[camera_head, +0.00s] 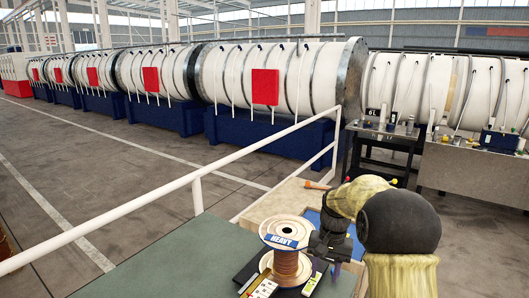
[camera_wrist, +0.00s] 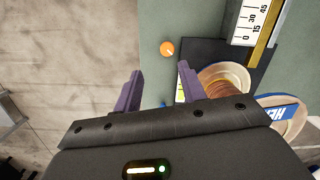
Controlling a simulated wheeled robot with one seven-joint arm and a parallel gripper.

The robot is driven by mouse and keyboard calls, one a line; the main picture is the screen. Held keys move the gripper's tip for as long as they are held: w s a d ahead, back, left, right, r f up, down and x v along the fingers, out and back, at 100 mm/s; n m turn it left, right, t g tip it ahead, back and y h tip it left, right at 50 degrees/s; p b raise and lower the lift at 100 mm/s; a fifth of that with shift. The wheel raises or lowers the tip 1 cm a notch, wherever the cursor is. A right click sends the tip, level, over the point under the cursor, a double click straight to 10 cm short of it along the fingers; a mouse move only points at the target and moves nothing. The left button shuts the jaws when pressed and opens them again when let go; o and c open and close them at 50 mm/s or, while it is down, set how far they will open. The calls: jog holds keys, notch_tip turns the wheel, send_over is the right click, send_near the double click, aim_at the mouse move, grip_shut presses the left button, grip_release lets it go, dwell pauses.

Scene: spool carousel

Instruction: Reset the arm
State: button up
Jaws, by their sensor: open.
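My gripper (camera_head: 330,247) is beside the right edge of a copper-wire spool in the head view. In the wrist view its two purple fingers (camera_wrist: 158,84) stand apart, with nothing between them. The spool (camera_head: 286,268) stands upright, with a pale upper flange and a blue label reading HEAVY. It also shows in the wrist view (camera_wrist: 228,80), just right of the right finger, partly hidden by my gripper body. I cannot tell whether finger and spool touch.
The spool stands on a dark base on a green-grey tabletop (camera_head: 160,262). A numbered scale (camera_wrist: 257,18) and an orange round knob (camera_wrist: 167,49) lie nearby. A white railing (camera_head: 240,153) runs behind the table. Large white tanks (camera_head: 225,75) and a cluttered bench (camera_head: 460,168) stand farther back.

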jog(key=s+a+f+n+t+h, duration=0.1)
jog(key=s+f+n+t, duration=0.1)
jog(key=s, duration=1.9)
jog(key=shift+s+n+t, duration=0.15)
jog(key=shift+n+t, duration=0.75)
jog(key=shift+w+f, duration=0.15)
jog(key=shift+w, duration=0.05)
jog(key=shift+c, duration=0.5)
